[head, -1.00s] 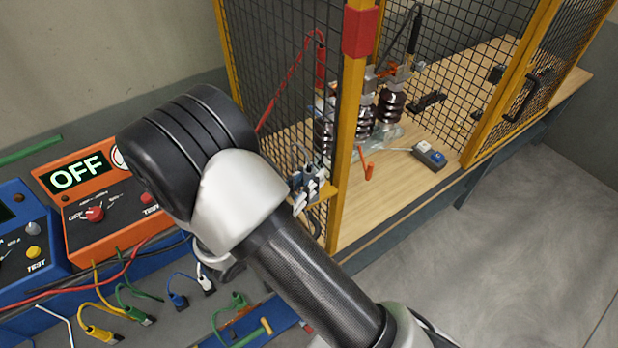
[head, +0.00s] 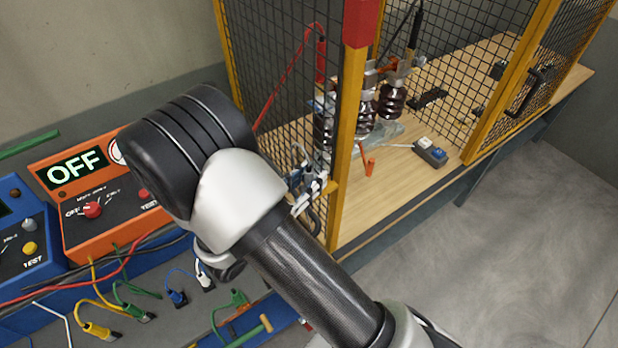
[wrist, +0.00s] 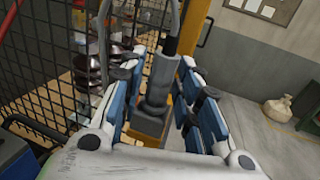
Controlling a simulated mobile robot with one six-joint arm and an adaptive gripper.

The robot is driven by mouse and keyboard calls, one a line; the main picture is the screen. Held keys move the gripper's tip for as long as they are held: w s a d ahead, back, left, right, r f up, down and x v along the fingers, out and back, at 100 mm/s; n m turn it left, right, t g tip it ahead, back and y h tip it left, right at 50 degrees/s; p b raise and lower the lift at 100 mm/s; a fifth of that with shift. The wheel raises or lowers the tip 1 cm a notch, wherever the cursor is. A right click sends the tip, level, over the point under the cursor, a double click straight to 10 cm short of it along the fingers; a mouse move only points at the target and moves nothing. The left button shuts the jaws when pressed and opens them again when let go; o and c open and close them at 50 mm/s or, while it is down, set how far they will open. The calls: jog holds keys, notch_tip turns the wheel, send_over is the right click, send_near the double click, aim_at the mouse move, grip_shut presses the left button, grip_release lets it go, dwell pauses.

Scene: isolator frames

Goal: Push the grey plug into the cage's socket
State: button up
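The grey plug (wrist: 153,100) stands between the blue-padded fingers of my gripper (wrist: 160,112) in the wrist view, its grey cable rising from its top. A thin strip of yellow shows between the plug and the right finger, so the fingers look slightly apart around it. The socket is not clearly visible; my gripper and arm cover that area.
Behind the mesh stand brown insulators (head: 391,100). An orange tester (head: 100,205) reading OFF and a blue tester (head: 25,235) are at left. Several coloured leads lie on the bench below them. The grey floor (head: 530,240) at right is clear.

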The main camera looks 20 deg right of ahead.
jog(key=shift+o, duration=0.7)
jog(key=shift+s+a, duration=0.15)
jog(key=shift+a, duration=0.2)
jog(key=v, duration=1.1)
jog(key=shift+s, duration=0.15)
